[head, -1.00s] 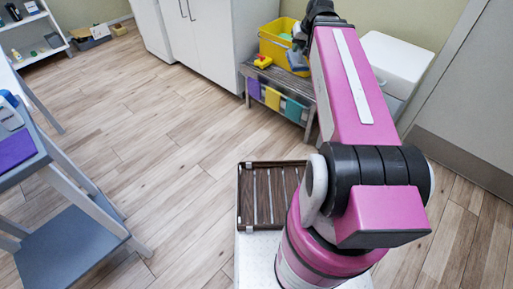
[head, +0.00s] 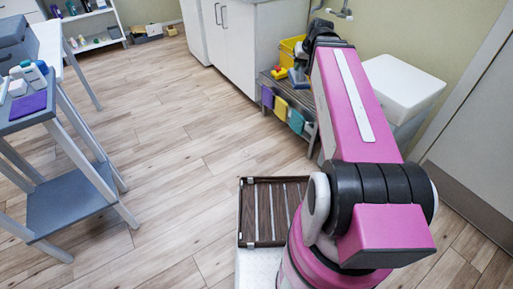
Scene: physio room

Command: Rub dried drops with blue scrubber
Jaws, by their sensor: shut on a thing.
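My gripper (head: 301,53) is small and mostly hidden behind my pink arm, near the low bench at the back. It appears shut on the blue scrubber (head: 298,78), a small blue-grey shape just below it. The scrubber shows in front of the bench top and seems held above it; contact cannot be told. No dried drops can be made out in this view.
A grey stepped stand (head: 70,195) is at left. The middle floor is clear.

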